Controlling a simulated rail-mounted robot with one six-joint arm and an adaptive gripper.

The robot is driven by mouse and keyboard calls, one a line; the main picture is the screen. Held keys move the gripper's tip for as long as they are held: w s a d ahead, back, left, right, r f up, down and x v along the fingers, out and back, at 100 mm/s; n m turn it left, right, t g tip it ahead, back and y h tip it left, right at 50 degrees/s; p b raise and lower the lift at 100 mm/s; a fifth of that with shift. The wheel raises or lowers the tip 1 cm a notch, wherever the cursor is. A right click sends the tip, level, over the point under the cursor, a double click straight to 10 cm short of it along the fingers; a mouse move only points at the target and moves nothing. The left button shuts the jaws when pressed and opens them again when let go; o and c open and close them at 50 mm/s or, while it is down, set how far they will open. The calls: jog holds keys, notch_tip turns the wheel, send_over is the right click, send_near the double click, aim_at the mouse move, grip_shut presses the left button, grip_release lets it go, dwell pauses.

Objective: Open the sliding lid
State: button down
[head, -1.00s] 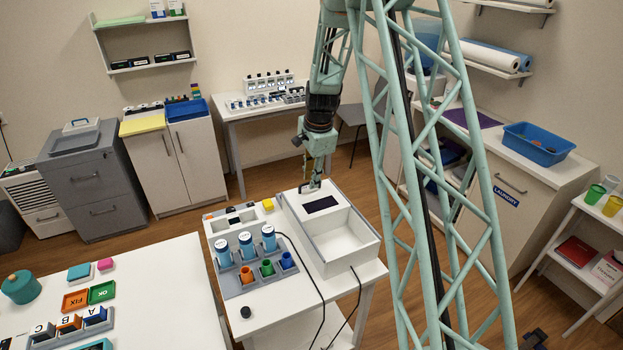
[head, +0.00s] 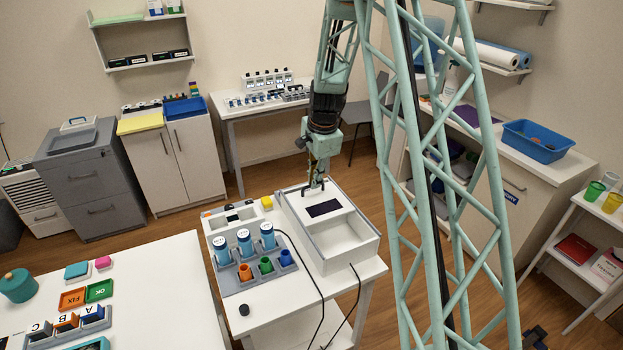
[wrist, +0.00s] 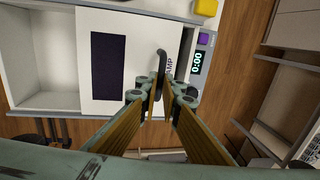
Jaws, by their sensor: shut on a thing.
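The sliding lid (head: 300,203) is a white panel with a dark window and an upright handle near its back edge. It lies on a white box (head: 340,253), covering the back-middle part; the front compartment is uncovered. My gripper (head: 316,186) points down at the handle from above. In the wrist view the lid (wrist: 137,60) shows its dark window left of the black handle (wrist: 161,65). My gripper (wrist: 161,92) is shut on the handle, with its fingertips on either side. A narrow gap shows between the lid and the box's display end. The fingers hide the handle's lower end.
A digital display (wrist: 197,62) and purple button sit at the box's end. Left of the box, a rack (head: 255,272) holds several blue-white bottles and coloured cups. Black cables run along the table.

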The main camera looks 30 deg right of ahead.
jog(key=b, duration=0.3)
send_over(330, 214)
jog(key=shift+s, duration=0.1)
jog(key=c, duration=2.8)
grip_release()
jog(key=shift+r, duration=0.1)
jog(key=shift+s+r, duration=0.4)
jog(key=shift+r, duration=1.5)
jog(key=shift+s+r, duration=0.35)
jog(key=shift+r, duration=1.6)
jog(key=shift+s+r, duration=0.4)
jog(key=shift+r, duration=1.5)
